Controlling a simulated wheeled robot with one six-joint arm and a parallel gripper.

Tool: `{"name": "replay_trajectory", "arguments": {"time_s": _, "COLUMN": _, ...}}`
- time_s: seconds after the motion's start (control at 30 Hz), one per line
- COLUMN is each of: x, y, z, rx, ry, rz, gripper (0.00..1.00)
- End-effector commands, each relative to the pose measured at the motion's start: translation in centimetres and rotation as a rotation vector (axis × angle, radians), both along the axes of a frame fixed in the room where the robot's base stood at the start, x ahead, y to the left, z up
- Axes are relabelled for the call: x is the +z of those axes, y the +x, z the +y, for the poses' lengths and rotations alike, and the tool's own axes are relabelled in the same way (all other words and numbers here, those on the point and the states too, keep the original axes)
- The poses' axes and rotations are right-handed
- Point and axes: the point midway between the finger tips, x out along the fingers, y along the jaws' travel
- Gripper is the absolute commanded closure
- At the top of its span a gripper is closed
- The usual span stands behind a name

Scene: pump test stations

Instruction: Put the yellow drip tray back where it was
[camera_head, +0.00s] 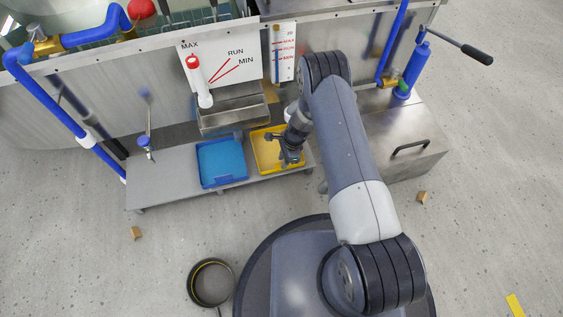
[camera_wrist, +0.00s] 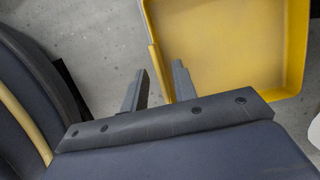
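The yellow drip tray (camera_head: 264,152) sits on the low grey bench, to the right of the blue tray (camera_head: 221,163). It looks empty where I can see it. My gripper (camera_head: 289,156) is over its right part in the head view and hides some of it. In the wrist view the yellow tray (camera_wrist: 228,45) fills the upper right. My gripper (camera_wrist: 161,68) is open there, with two separate grey fingers. The tray's near side wall runs between the fingers in the picture. I cannot tell whether a finger touches it.
A metal trough (camera_head: 234,112) stands behind the trays. A steel cabinet (camera_head: 398,140) with a black handle is to the right. Blue pipes (camera_head: 45,108) rise at the left. A round black pan (camera_head: 211,283) lies on the floor near my base. The bench's left part (camera_head: 165,185) is mostly clear.

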Motion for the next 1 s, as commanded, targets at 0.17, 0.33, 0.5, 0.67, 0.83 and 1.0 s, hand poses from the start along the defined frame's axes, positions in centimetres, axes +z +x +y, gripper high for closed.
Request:
{"name": "replay_trajectory", "arguments": {"time_s": 0.17, "x": 4.5, "y": 0.3, "z": -1.0, "rx": -0.001, "ry": 0.001, "rz": 0.0, "gripper": 0.73}}
{"name": "replay_trajectory", "arguments": {"time_s": 0.33, "x": 6.9, "y": 0.5, "z": -1.7, "rx": -0.001, "ry": 0.0, "rz": -0.001, "gripper": 0.73}}
{"name": "replay_trajectory", "arguments": {"time_s": 0.5, "x": 8.0, "y": 0.6, "z": -2.0, "rx": 0.0, "ry": 0.0, "rz": 0.0, "gripper": 0.73}}
{"name": "replay_trajectory", "arguments": {"time_s": 0.67, "x": 8.1, "y": 0.6, "z": -2.0, "rx": 0.0, "ry": 0.001, "rz": 0.001, "gripper": 0.73}}
{"name": "replay_trajectory", "arguments": {"time_s": 0.83, "x": 8.0, "y": 0.6, "z": -2.0, "rx": 0.0, "ry": 0.001, "rz": 0.001, "gripper": 0.73}}
{"name": "replay_trajectory", "arguments": {"time_s": 1.0, "x": 8.0, "y": 0.6, "z": -2.0, "rx": 0.0, "ry": 0.001, "rz": 0.001, "gripper": 0.73}}
